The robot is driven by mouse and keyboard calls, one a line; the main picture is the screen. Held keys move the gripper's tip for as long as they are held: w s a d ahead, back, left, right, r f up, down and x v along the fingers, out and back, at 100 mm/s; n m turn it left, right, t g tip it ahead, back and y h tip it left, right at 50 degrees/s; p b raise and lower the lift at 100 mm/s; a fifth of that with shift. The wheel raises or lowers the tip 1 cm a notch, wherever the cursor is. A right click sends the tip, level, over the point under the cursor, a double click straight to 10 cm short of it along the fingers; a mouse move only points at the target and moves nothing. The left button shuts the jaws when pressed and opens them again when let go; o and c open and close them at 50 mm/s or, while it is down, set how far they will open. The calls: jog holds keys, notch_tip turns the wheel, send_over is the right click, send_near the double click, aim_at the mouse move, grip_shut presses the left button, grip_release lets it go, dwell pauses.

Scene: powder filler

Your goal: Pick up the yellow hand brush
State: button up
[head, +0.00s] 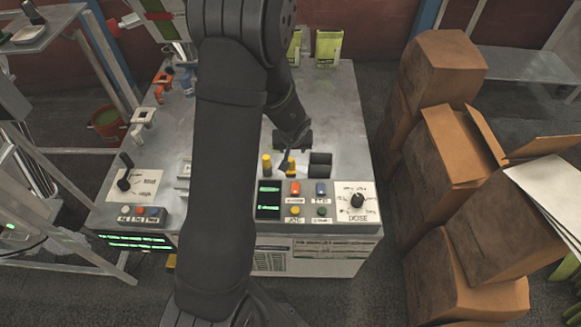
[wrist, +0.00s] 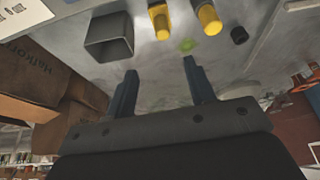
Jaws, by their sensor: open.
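Two small yellow pieces stand on the metal machine top in the head view, a left one (head: 266,165) and a right one (head: 291,167). Two yellow pieces also show in the wrist view, one (wrist: 160,22) and another (wrist: 209,19), beyond my fingertips. I cannot tell which, if either, is the hand brush; no bristles are clear. My gripper (head: 291,152) is just behind the right yellow piece in the head view, partly hidden by my arm. In the wrist view my gripper (wrist: 161,72) is open, with nothing between its fingers.
The metal machine top (head: 340,100) carries a dark block (head: 320,164), which may be the hollow square piece (wrist: 108,36) in the wrist view. Buttons and a dose dial (head: 357,200) line the front. Cardboard boxes (head: 440,75) crowd the right; green-yellow bags (head: 328,47) stand behind.

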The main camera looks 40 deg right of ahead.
aim_at(291, 161)
jog(key=x, duration=1.1)
jog(key=shift+f, duration=0.15)
jog(key=shift+a+x, duration=0.15)
jog(key=shift+x, duration=1.15)
jog(key=shift+a+x, duration=0.15)
jog(key=shift+x, duration=1.2)
jog(key=shift+c, duration=0.4)
jog(key=c, duration=1)
